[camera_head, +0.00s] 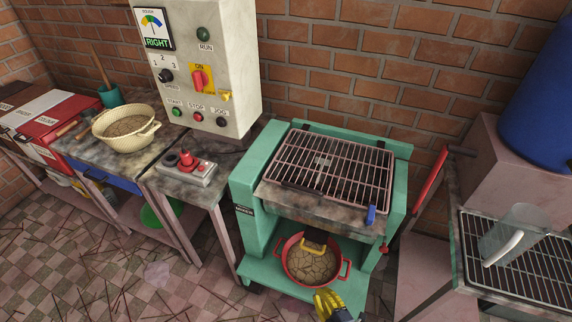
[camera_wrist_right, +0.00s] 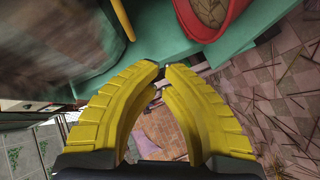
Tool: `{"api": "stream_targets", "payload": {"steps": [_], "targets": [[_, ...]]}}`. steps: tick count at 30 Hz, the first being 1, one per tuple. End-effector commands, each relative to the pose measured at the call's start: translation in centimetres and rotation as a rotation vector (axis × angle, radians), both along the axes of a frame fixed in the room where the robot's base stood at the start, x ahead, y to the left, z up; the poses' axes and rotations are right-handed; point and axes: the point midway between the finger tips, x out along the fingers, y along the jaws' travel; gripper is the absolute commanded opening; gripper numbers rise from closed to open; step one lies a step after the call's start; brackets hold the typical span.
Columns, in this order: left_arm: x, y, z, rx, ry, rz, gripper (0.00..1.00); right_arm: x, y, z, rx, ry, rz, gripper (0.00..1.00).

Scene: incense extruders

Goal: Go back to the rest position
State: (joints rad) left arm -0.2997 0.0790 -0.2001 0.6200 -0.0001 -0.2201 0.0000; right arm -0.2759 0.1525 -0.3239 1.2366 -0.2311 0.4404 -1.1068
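My right gripper (camera_head: 328,300) has yellow fingers and is at the bottom of the head view, just in front of the red two-handled basin (camera_head: 345,270). In the right wrist view its fingertips (camera_wrist_right: 162,69) nearly meet, with nothing held between them. The basin holds cracked brown dough (camera_head: 310,266) and sits low in the green extruder machine (camera_head: 257,215). Part of the basin's red rim (camera_wrist_right: 213,30) shows in the right wrist view, beyond the fingertips and apart from them. My left gripper is in neither view.
A control box (camera_head: 230,60) stands behind a small red-button panel (camera_head: 190,170). A beige colander (camera_head: 150,133) is on the left table. A wire rack (camera_head: 535,285) with a clear jug (camera_head: 505,235) is at the right. Sticks litter the tiled floor (camera_head: 75,260).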

Motion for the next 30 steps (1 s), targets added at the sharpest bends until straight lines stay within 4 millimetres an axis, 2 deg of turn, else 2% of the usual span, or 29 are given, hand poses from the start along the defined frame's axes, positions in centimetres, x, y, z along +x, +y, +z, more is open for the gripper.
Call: {"api": "stream_targets", "payload": {"steps": [1, 3, 8, 12, 15, 21, 24, 27, 30], "targets": [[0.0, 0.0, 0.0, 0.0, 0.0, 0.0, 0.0, -1.0, -0.8, -2.3, 0.042, 0.094, -0.035, 0.0], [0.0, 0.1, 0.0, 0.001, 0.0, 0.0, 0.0, -2.8, -2.1, -5.8, 0.111, 0.237, -0.104, 0.0], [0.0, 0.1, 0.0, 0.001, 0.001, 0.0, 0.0, -8.7, -5.3, -13.6, 0.247, 0.555, -0.311, 0.0], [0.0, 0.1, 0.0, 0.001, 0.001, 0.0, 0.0, -15.3, -8.0, -19.2, 0.328, 0.792, -0.519, 0.0], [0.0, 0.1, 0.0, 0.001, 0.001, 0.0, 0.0, -20.3, -9.7, -22.2, 0.366, 0.932, -0.668, 0.0], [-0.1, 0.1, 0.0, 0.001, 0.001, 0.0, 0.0, -29.1, -11.8, -25.7, 0.383, 1.125, -0.895, 0.0], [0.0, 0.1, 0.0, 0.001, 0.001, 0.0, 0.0, -32.2, -12.3, -26.5, 0.369, 1.181, -0.953, 0.0], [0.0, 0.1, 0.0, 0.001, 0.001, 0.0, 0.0, -34.3, -12.5, -26.9, 0.355, 1.214, -0.979, 0.0], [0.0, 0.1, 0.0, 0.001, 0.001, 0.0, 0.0, -35.4, -12.4, -27.1, 0.354, 1.23, -0.991, 0.0]]}}
